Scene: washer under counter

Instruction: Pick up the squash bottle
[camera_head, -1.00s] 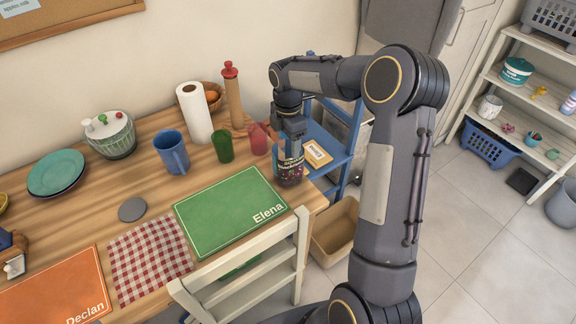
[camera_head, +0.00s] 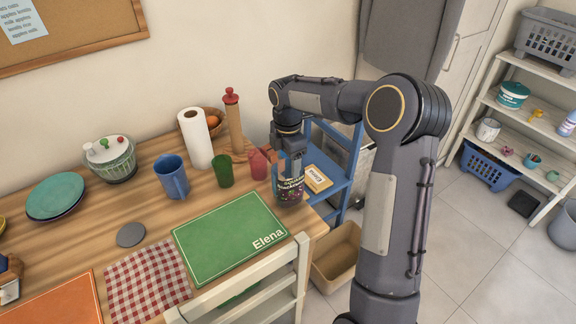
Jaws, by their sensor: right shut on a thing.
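The squash bottle (camera_head: 289,190) is dark purple with a printed label reading in part "Blackcurrant". It stands upright at the right end of the wooden table, just beyond the green "Elena" placemat. My right gripper (camera_head: 290,168) points down from above and is shut on the bottle, covering its upper part. I cannot tell whether the bottle's base touches the table. My left gripper is not in view.
A blue chair (camera_head: 330,180) is close on the right; a white chair (camera_head: 250,290) is in front.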

